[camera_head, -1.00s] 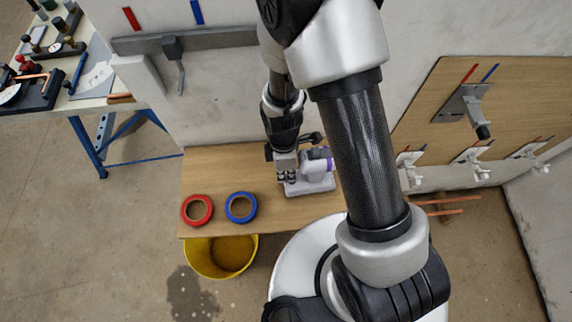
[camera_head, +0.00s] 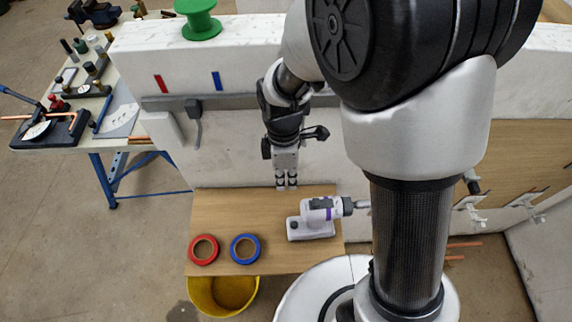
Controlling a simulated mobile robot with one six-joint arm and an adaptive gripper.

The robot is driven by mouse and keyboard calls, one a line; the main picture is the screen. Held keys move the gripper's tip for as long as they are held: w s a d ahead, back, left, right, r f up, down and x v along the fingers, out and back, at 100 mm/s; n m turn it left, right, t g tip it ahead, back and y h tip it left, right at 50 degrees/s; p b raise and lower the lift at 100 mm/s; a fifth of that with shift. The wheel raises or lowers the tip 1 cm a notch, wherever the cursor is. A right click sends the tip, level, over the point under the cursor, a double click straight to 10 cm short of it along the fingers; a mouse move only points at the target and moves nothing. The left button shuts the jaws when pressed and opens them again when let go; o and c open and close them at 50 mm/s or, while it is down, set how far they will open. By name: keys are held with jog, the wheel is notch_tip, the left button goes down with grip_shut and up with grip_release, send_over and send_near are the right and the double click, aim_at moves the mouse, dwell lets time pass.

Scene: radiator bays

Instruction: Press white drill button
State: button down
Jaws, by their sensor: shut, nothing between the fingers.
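My gripper (camera_head: 286,186) is shut and empty, pointing down. In the picture it shows just above and left of the drill, over the back part of the bench, apart from the drill. My arm covers the area right of the drill.
A red tape roll (camera_head: 203,250) and a blue tape roll (camera_head: 245,249) lie at the bench's front left. A yellow bucket (camera_head: 222,292) stands below the front edge. A white wall (camera_head: 235,150) rises behind. A tool table (camera_head: 75,130) is at the left.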

jog(key=shift+w+r, duration=0.15)
jog(key=shift+r, duration=0.75)
jog(key=shift+w+r, duration=0.1)
jog(key=shift+r, duration=0.75)
jog(key=s+d+r+m+t+b, duration=0.6)
jog(key=s+d+r+m, duration=0.4)
jog(key=m, duration=0.7)
jog(key=s+d, duration=0.1)
jog(key=s, duration=0.1)
jog(key=shift+s+r+m+b, duration=0.3)
jog(key=shift+r+b, duration=0.1)
jog(key=shift+d, duration=0.1)
